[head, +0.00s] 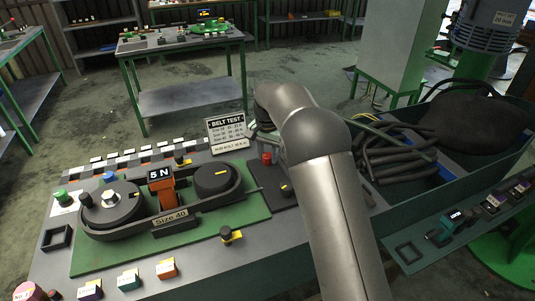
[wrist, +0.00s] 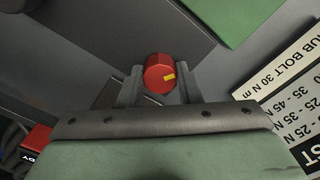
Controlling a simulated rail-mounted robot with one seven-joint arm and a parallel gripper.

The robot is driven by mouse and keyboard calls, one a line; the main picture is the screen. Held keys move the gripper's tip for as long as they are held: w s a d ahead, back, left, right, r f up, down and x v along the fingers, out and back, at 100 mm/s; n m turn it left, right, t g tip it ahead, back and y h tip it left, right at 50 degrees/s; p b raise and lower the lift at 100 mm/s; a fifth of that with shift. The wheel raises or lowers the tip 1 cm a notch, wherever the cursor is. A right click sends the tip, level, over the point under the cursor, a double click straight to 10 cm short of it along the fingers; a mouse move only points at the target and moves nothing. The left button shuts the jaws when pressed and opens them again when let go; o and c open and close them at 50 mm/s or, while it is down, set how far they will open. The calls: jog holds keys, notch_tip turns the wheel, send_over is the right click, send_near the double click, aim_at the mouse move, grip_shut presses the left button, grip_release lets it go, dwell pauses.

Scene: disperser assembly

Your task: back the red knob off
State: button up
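In the head view the red knob (head: 267,158) stands at the back of a dark plate at the right end of the belt rig (head: 167,202). My arm partly hides my gripper there.
The belt test sign (head: 227,132) stands just left of my gripper and also shows in the wrist view (wrist: 297,95). The belt runs around two dark pulleys, with a 5 N display (head: 160,174) between them. A bin of dark belts (head: 400,150) is at the right.

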jog(key=shift+n, duration=0.4)
jog(key=n, duration=0.4)
jog(key=shift+r+n+p, duration=0.1)
jog(key=shift+n+p, duration=0.2)
jog(key=shift+n, duration=0.1)
jog(key=n, duration=0.5)
jog(key=n+p, duration=0.1)
jog(key=n, duration=0.4)
jog(key=shift+w+n, duration=0.1)
jog(key=shift+n, duration=0.3)
jog(key=n+p, duration=0.1)
jog(key=n, duration=0.4)
jog(key=shift+n, duration=0.3)
jog(key=o, duration=1)
